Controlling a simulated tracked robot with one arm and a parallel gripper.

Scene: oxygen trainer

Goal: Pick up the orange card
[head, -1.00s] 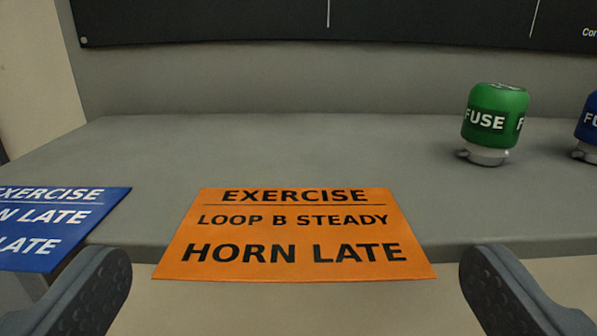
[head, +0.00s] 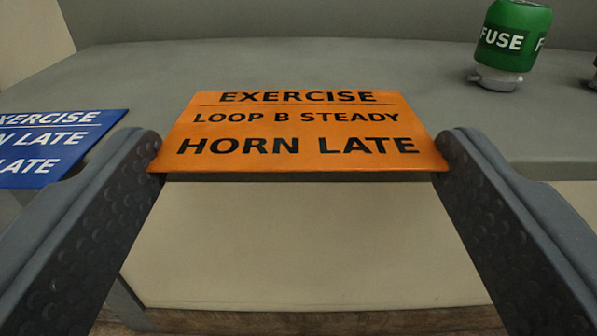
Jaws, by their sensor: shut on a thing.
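The orange card (head: 296,131) lies on the grey shelf, its near edge reaching out past the shelf's front edge. It carries black lettering, with "EXERCISE", "LOOP B STEADY" and "HORN LATE". My gripper (head: 300,160) is shut on the card, with one dark, dimpled finger against each side near its front corners. The card looks flat; whether it is lifted off the shelf cannot be told.
A blue card (head: 52,145) with white lettering lies to the left, close beside my left finger. A green fuse (head: 514,40) stands at the back right of the grey shelf (head: 330,62). The shelf behind the orange card is clear.

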